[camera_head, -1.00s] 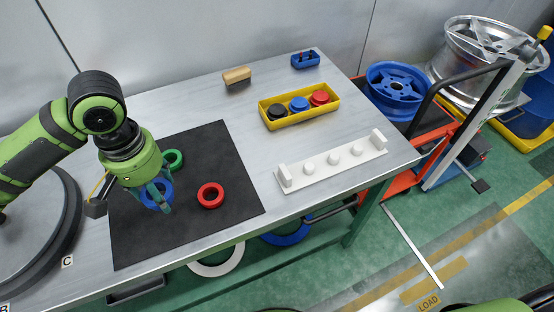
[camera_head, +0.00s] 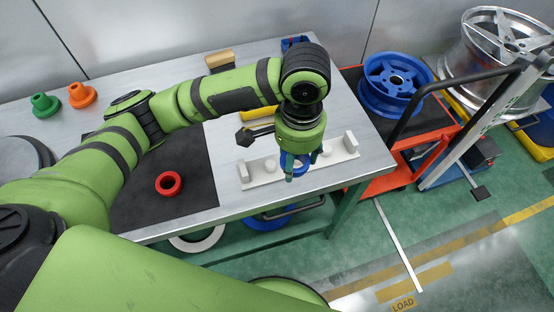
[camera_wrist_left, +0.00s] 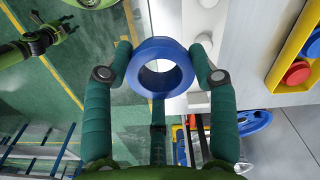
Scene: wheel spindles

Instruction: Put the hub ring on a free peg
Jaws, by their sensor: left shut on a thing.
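My left gripper (camera_head: 294,173) is shut on a blue ring (camera_wrist_left: 160,45), which shows between its green fingers in the left wrist view. In the head view the gripper points down over the white peg rack (camera_head: 341,157), around its middle. Pegs show on the rack left (camera_head: 270,165) and right of the fingers; the middle peg is hidden. I cannot tell whether the ring is above a peg or around it. In the left wrist view my right gripper (camera_wrist_left: 42,38) is small at the upper left, away from the table; its jaw state is unclear.
A red ring (camera_head: 177,186) lies on the black mat (camera_head: 185,210). A yellow tray (camera_head: 262,114) stands behind the rack, partly covered by my arm. Green (camera_head: 45,104) and orange (camera_head: 81,95) stepped pieces stand at the back left. The table's front edge is close to the rack.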

